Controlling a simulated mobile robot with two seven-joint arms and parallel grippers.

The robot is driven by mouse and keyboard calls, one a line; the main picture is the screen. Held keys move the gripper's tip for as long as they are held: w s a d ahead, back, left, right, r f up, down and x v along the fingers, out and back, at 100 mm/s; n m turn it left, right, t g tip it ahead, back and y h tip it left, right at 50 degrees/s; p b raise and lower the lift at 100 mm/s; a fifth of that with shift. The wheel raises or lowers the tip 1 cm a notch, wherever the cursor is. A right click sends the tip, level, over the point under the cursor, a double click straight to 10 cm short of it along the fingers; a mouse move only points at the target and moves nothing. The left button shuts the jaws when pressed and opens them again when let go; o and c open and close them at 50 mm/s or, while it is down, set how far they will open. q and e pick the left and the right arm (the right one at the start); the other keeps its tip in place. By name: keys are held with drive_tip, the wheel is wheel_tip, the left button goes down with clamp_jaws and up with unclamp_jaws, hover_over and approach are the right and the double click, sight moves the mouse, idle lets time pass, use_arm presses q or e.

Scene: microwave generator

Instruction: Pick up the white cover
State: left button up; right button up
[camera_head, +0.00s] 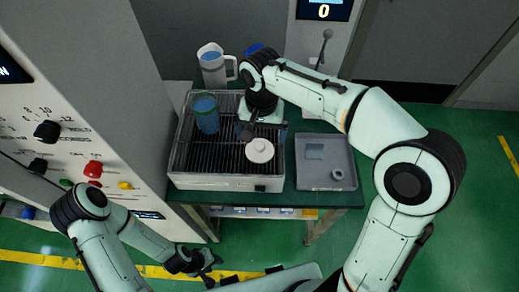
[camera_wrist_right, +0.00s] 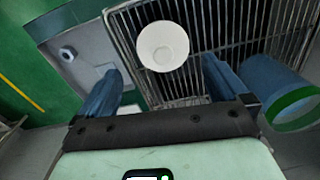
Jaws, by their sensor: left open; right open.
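The white cover (camera_head: 260,150), a small round lid with a knob, lies on the front right of the dark grill rack (camera_head: 190,158). In the right wrist view the cover (camera_wrist_right: 163,46) shows ahead of the fingertips, roughly between them, with nothing gripping it. My right gripper (camera_head: 262,131) is open and empty above the rack, just behind the cover; its blue fingers (camera_wrist_right: 160,68) are spread in the wrist view. My left gripper (camera_head: 207,268) is open and empty, low in front of the table, away from the cover.
A blue beaker with a green rim (camera_head: 206,114) stands on the rack, left of the cover. A grey tray (camera_head: 325,170) with small parts sits to the right. A white pitcher (camera_head: 212,66) stands behind. A control panel (camera_head: 60,120) rises at the left.

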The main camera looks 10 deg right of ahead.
sight(260, 144)
drive_tip(key=shift+w+f, duration=0.15)
drive_tip(key=shift+f, duration=0.65)
wheel_tip(260, 144, down, 5)
drive_tip(key=shift+w+a+f, duration=0.1)
drive_tip(key=c, duration=0.9)
